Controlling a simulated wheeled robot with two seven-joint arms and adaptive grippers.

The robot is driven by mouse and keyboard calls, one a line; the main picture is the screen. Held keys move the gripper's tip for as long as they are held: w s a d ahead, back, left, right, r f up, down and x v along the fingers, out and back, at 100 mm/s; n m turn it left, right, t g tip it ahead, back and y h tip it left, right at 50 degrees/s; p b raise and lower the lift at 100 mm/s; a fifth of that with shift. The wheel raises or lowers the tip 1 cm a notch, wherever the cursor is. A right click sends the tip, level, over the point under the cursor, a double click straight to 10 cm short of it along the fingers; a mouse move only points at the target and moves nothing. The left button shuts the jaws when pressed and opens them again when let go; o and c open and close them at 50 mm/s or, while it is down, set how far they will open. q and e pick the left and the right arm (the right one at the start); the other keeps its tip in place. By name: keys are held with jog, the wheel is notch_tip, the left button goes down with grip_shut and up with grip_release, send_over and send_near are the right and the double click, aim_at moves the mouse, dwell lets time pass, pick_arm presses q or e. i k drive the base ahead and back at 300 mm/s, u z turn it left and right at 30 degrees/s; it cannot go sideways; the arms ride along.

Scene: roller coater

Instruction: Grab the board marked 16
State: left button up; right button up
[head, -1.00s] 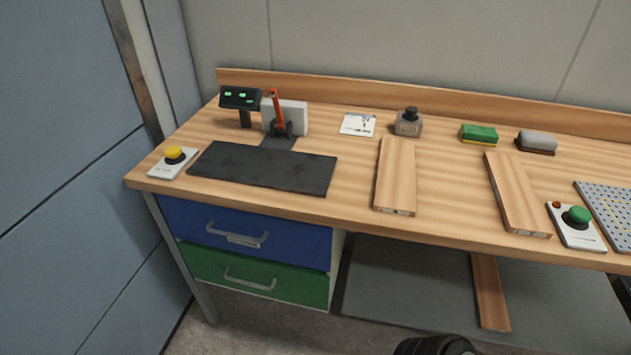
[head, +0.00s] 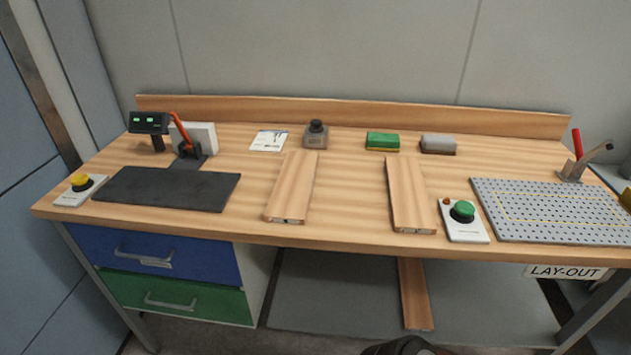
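Two light wooden boards lie flat on the bench in the head view. The left board (head: 293,187) lies near the middle, its near end close to the front edge. The right board (head: 410,195) lies to its right, beside the green-button box. Both have small pale labels on their near end faces, too small to read, so I cannot tell which is marked 16. A third wooden strip (head: 415,293) shows below the bench, over a grey surface. Neither gripper can be made out; only a dark rounded part shows at the bottom edge.
Left on the bench are a yellow-button box (head: 80,189), a dark mat (head: 167,188) and a red-handled clamp (head: 184,137). A green-button box (head: 463,221) and a perforated plate (head: 555,211) are at right. A green block (head: 382,141) and grey block (head: 438,144) stand behind.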

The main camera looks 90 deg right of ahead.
aim_at(289, 201)
jog(key=z, duration=1.45)
